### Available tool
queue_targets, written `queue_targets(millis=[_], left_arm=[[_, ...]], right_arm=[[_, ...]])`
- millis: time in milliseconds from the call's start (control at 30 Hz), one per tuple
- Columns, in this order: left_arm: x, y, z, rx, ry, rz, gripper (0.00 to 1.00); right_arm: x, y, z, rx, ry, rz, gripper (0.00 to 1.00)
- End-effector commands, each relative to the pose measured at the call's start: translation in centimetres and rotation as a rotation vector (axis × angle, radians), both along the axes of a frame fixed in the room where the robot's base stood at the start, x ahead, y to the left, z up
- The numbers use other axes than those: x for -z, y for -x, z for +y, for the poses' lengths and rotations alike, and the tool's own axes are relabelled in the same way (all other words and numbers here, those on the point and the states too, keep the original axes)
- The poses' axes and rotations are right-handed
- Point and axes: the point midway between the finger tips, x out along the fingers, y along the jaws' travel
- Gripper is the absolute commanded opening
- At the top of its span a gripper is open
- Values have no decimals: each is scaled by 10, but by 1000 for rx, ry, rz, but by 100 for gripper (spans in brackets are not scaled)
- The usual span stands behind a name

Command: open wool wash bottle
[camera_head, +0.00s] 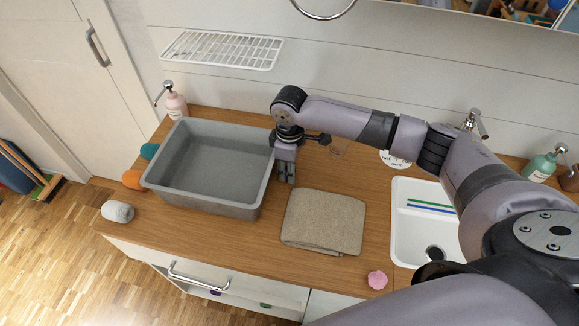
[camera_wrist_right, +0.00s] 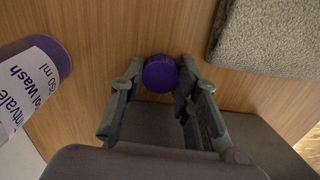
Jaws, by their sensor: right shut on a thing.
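My right gripper (camera_head: 286,172) points down at the counter between the grey tub and the folded cloth. In the right wrist view its two fingers (camera_wrist_right: 158,98) are shut on a round purple cap (camera_wrist_right: 159,74), seen against the wood. The wool wash bottle (camera_wrist_right: 36,78), purple with a white label, shows at the left edge of that view, apart from the cap. Its top lies outside the frame. I cannot make out the bottle in the head view, where my arm covers part of the counter. My left gripper is not in view.
The grey tub (camera_head: 178,196) stands left of my right gripper. The folded cloth (camera_head: 324,222) lies to its right. Further right are a white sink (camera_head: 403,228) and a pink object (camera_head: 377,280).

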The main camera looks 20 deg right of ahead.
Motion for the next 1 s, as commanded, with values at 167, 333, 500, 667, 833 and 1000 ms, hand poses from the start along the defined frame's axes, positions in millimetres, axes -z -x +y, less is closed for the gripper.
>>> queue_targets(millis=[167, 333, 500, 667, 833, 1000], left_arm=[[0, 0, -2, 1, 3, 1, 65], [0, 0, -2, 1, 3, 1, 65], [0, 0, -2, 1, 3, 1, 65], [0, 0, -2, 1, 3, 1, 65], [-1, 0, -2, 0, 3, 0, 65], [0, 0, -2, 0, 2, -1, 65]], right_arm=[[2, 0, 0, -1, 0, 0, 0], [3, 0, 0, 0, 0, 0, 0], [4, 0, 0, -1, 0, 0, 37], [4, 0, 0, 0, 0, 0, 48], [4, 0, 0, 0, 0, 0, 49], [2, 0, 0, 0, 0, -1, 49]])
